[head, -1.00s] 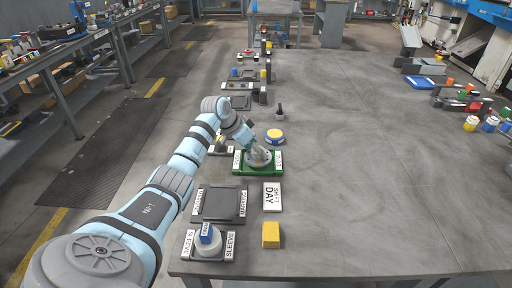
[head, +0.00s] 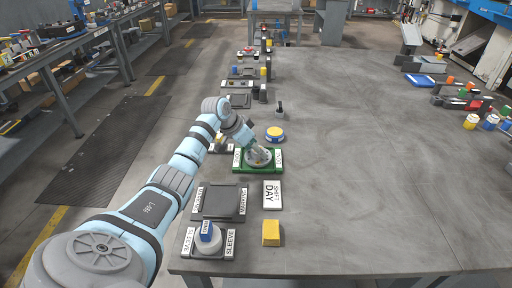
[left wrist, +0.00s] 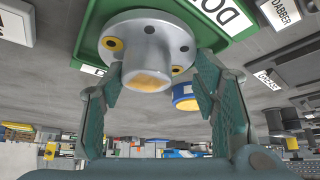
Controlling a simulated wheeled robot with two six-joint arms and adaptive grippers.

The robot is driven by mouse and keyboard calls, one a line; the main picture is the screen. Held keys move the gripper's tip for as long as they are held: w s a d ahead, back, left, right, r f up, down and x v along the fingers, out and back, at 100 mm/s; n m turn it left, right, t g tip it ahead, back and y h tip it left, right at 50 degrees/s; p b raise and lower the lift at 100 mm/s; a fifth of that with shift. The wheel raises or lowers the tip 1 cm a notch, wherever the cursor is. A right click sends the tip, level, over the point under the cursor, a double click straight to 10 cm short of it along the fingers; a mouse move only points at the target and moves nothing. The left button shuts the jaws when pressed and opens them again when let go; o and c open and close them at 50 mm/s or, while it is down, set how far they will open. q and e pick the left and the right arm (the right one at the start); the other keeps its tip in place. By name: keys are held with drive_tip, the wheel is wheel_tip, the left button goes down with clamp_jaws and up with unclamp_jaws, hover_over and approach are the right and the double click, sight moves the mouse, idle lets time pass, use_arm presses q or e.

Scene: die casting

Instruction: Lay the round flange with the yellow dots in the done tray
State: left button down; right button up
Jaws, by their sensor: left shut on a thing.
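The round grey metal flange (head: 264,160) with yellow dots is at the green done tray (head: 258,172). In the left wrist view the flange (left wrist: 150,42) shows its hub and yellow-marked holes, with the green tray (left wrist: 88,44) behind it. My left gripper (left wrist: 158,78) is shut on the flange's hub, one finger on each side. In the head view the left gripper (head: 252,149) reaches down over the tray from the left. I cannot tell whether the flange touches the tray floor. My right gripper is not in view.
A blue-and-yellow round container (head: 275,134) stands just behind the tray. A SHIFT DAY sign (head: 272,195), a dark grey tray (head: 219,202) and a yellow block (head: 271,233) are in front. The right side of the table is largely clear.

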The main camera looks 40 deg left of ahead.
use_arm(q)
drive_tip(key=shift+f, duration=0.3)
drive_tip(key=c, duration=0.5)
unclamp_jaws()
drive_tip(key=o, duration=0.3)
wheel_tip(320, 180, up, 8)
drive_tip(key=p, duration=1)
drive_tip(key=shift+s+r, duration=0.1)
